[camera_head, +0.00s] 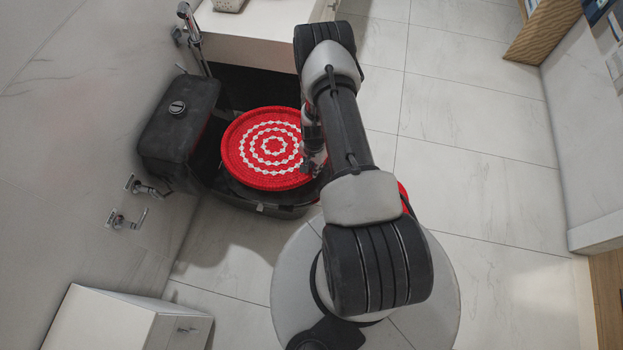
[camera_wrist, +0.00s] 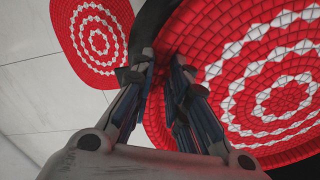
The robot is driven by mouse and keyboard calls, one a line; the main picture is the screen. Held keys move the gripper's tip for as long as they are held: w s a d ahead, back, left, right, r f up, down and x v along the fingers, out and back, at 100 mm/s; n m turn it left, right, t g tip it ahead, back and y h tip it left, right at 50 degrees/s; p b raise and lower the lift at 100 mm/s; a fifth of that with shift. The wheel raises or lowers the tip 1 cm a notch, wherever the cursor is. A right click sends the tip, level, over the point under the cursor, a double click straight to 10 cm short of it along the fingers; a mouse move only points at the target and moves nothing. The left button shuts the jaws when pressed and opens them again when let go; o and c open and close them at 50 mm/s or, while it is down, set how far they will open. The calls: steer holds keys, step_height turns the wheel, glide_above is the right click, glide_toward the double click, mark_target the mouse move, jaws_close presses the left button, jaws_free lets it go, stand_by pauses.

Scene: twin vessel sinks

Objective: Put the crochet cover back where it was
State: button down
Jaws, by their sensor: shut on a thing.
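The crochet cover (camera_head: 272,148) is a round red disc with white rings. It lies flat over the black toilet (camera_head: 268,208); I cannot tell whether it rests fully on it. My gripper (camera_head: 309,168) is at the cover's right edge, shut on that edge. In the wrist view, the cover (camera_wrist: 270,95) fills the right side, and my gripper (camera_wrist: 158,72) is at its near rim. The exact grip between the fingers is hard to see.
A second red and white crochet piece (camera_wrist: 92,42) lies on the floor tiles, mostly hidden behind my arm in the head view. The black cistern (camera_head: 180,115) stands against the wall at left. A white cabinet (camera_head: 125,322) is at lower left. Floor at right is clear.

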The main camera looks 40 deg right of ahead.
step_height(320, 180, down, 9)
steer(key=b, duration=0.3)
steer(key=shift+r, duration=0.2)
steer(key=c, duration=1.6)
jaws_free()
steer(key=shift+o, duration=0.2)
